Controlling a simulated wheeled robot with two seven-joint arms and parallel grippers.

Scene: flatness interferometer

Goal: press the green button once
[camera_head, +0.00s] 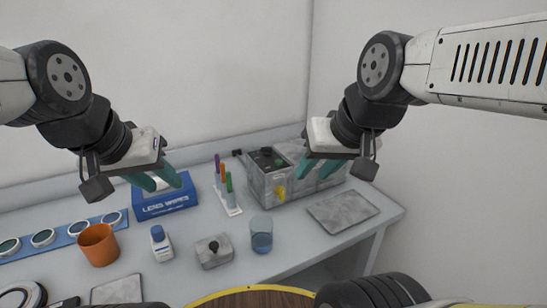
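The grey instrument box (262,184) stands at the back of the bench, right of the middle. A small green button (280,162) shows on its top, next to a black knob (266,151). My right gripper (317,168) is above the right part of the box, right of the button and apart from it. Its teal fingers are spread, with nothing seen between them. My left gripper (156,180) is over the blue lens wipes box (166,207), far left of the button. Its teal fingers are apart and hide part of that box.
A pen rack (231,209) stands just left of the instrument. A glass beaker (261,236), a grey block with a black knob (213,252), a white bottle (161,244) and an orange cup (98,245) stand in front. A flat grey plate (343,211) lies at the right.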

